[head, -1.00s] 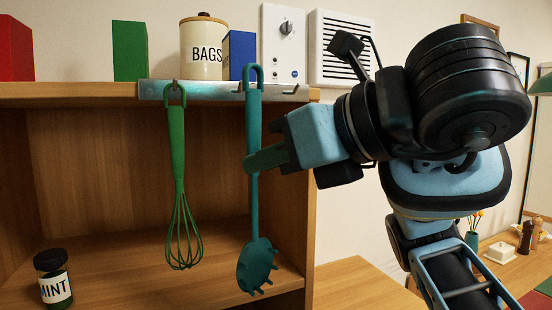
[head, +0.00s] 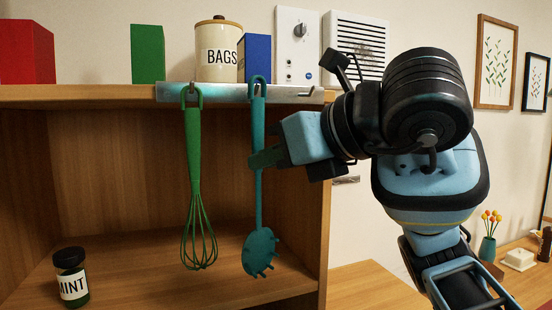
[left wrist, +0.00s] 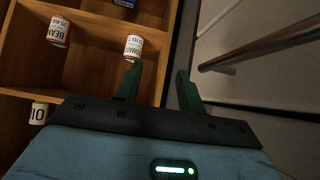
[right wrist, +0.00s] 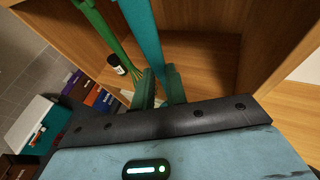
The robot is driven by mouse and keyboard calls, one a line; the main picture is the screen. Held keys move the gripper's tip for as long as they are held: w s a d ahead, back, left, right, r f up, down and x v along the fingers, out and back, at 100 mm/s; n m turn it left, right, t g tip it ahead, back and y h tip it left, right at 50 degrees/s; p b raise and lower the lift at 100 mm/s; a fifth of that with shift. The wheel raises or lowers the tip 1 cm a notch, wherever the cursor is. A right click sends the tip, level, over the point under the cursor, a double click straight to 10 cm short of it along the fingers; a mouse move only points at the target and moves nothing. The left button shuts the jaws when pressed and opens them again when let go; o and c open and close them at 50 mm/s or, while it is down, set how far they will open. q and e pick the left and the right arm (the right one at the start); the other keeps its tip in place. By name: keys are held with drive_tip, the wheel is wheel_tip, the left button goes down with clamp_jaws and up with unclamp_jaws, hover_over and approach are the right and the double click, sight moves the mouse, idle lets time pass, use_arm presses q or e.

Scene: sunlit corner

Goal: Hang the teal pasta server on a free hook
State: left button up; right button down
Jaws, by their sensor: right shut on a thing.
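The teal pasta server (head: 259,205) hangs upright, head down, in front of the shelf's open compartment. My right gripper (head: 266,157) is shut on its handle, which also shows in the right wrist view (right wrist: 142,28). Its top loop is level with the metal hook rail (head: 225,93), at the middle hook position. I cannot tell whether a hook passes through the loop. A green whisk (head: 193,150) hangs on the hook to its left. The hook at the rail's right end (head: 312,92) is empty. My left gripper (left wrist: 160,70) is open and empty, outside the head view.
A MINT jar (head: 71,277) stands in the compartment. Cans (left wrist: 133,47) show in the left wrist view.

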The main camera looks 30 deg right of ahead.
drive_tip(key=shift+w+d+f, duration=0.15)
drive_tip(key=shift+w+f, duration=0.15)
drive_tip(key=shift+w, duration=0.2)
drive_tip(key=shift+w+d+f, duration=0.1)
drive_tip(key=shift+w+f, duration=0.15)
drive_tip(key=shift+w, duration=0.2)
idle(0.3)
